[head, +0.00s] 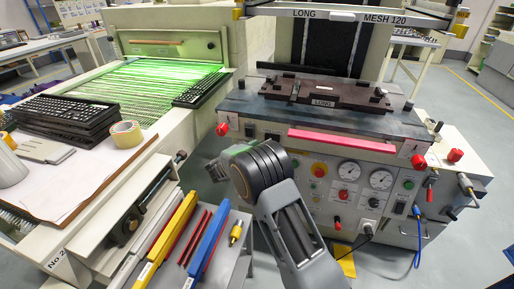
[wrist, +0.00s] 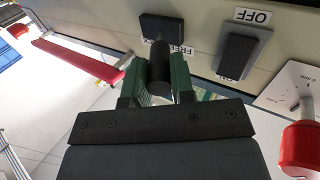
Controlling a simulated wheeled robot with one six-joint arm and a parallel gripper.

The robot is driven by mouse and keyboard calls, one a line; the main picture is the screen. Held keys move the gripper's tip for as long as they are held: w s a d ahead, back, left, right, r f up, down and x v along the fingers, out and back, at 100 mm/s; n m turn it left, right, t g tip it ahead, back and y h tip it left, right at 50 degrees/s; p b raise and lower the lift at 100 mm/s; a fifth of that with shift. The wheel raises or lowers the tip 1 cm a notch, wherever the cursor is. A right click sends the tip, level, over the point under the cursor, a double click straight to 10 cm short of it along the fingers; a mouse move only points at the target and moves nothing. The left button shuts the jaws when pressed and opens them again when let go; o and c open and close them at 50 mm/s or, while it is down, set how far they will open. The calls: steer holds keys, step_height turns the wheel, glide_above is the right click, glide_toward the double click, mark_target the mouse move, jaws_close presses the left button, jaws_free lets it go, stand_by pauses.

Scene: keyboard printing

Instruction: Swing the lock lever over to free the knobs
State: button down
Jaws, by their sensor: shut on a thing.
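A short dark lever (wrist: 159,62) stands out from a dark rounded plate (wrist: 163,28) on the cream panel in the wrist view. A label partly hidden behind it appears to read FREE. My gripper (wrist: 161,84) has its green fingers on either side of the lever, shut on it. In the head view my gripper (head: 225,158) is at the left front of the printing machine, and the arm hides the lever. A red knob (wrist: 303,143) beside a scale plate is at the right of the wrist view. Red knobs (head: 222,129) (head: 419,161) show at both ends of the machine front.
A dark rocker switch (wrist: 240,52) with ON and OFF labels is close to the lever. A pink-red bar (head: 347,142) runs along the machine front, above gauges (head: 349,173). Blue and yellow squeegees (head: 208,238) lie on a low grey stand below the arm.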

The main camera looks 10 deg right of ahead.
steer(key=shift+d+r, duration=0.15)
steer(key=c, duration=1.4)
jaws_free()
steer(key=shift+o, duration=1.3)
steer(key=shift+w+d, duration=0.1)
steer(key=shift+d, duration=0.05)
steer(key=shift+o, duration=0.9)
steer(key=shift+a, duration=0.2)
steer(key=shift+a, duration=0.1)
steer(key=p+v, duration=0.1)
steer(key=v, duration=1.2)
steer(key=shift+s+a+p, duration=0.25)
steer(key=shift+s+p, duration=0.05)
steer(key=shift+p, duration=0.05)
